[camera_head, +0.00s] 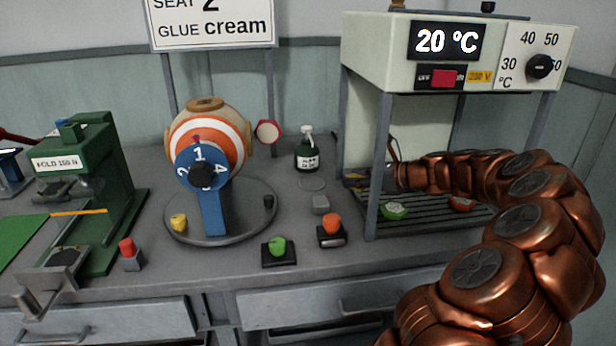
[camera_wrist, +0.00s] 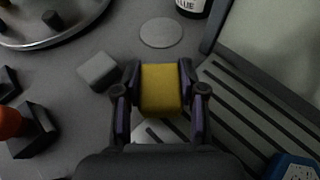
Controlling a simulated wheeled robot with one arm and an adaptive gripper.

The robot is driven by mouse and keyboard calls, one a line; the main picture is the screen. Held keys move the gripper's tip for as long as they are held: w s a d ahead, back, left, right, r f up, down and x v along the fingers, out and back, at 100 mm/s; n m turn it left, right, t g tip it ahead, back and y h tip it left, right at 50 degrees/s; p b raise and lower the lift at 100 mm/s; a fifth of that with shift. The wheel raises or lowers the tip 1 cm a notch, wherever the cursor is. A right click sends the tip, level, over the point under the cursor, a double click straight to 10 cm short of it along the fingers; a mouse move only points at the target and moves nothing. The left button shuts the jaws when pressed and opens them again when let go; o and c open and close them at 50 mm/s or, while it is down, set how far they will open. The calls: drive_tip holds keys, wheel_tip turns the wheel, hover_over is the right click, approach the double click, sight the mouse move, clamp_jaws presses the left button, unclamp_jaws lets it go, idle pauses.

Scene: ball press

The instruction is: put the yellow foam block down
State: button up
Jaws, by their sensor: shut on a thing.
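The yellow foam block (camera_wrist: 160,90) is between the two fingers of my gripper (camera_wrist: 160,75) in the wrist view. My gripper is shut on it from the left and right sides. The block is over the bench, just left of the slatted rack (camera_wrist: 262,112). The gap beneath it cannot be judged. In the head view my arm comes from the right through the heater frame. The gripper end there is small and partly hidden by a post, so the block is not clear.
The heater post (camera_head: 378,165) is close by. Green and red pieces (camera_head: 395,211) sit on the rack.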

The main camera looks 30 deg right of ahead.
drive_tip(key=b, duration=0.1)
hover_over(310, 183)
drive_tip(key=shift+d, duration=0.1)
drive_tip(key=shift+w+f+b, duration=0.1)
drive_tip(key=shift+f+b, duration=0.55)
drive_tip(key=shift+f, duration=1.2)
drive_tip(key=o, duration=0.9)
drive_tip(key=p+v, duration=0.2)
drive_tip(key=v, duration=1)
